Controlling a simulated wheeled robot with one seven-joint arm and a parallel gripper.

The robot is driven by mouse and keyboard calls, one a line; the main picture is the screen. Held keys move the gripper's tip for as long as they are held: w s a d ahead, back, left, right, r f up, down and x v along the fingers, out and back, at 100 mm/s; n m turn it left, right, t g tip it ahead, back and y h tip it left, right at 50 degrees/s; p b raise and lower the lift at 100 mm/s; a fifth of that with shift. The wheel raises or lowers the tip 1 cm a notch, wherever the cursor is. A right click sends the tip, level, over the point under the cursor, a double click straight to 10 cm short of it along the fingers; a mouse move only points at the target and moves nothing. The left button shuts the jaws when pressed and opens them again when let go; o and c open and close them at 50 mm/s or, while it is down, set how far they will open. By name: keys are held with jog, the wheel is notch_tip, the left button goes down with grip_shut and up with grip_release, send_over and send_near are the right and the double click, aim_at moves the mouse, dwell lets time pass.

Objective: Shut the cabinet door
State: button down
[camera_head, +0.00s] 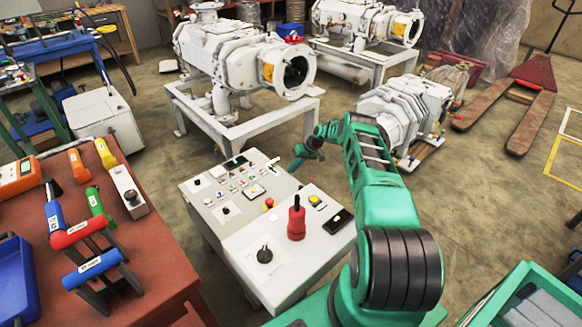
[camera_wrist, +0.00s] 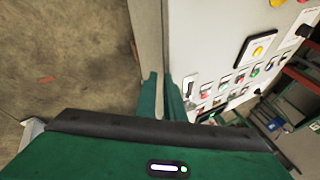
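The grey control cabinet (camera_head: 228,218) stands in the middle of the head view, its top panels covered with buttons and switches. Its button panel fills the upper right of the wrist view (camera_wrist: 215,50). My gripper (camera_head: 297,164) is at the cabinet's far right side, near the panel edge. In the wrist view my two green fingers (camera_wrist: 162,98) are close together beside a narrow grey upright face (camera_wrist: 147,35) of the cabinet. I cannot tell whether they touch it or hold anything. The cabinet door cannot be made out clearly, nor how far open it is.
A red workbench (camera_head: 150,262) with colourful tools stands to the left. A white pump on a frame (camera_head: 240,122) stands behind the cabinet, and another white machine (camera_head: 400,105) behind my arm. A green-edged crate (camera_head: 520,290) is at lower right.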

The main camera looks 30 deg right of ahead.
jog(key=shift+s+a+f, duration=0.1)
jog(key=shift+a+f, duration=0.1)
jog(key=shift+f, duration=0.4)
jog(key=shift+a, duration=0.25)
jog(key=shift+s+d+r, duration=0.1)
jog(key=shift+d+r, duration=0.05)
jog(key=shift+r, duration=0.05)
jog(key=v, duration=1.1)
jog(key=shift+w+d+r, duration=0.2)
jog(key=shift+w+r, duration=0.05)
jog(key=shift+w, duration=0.05)
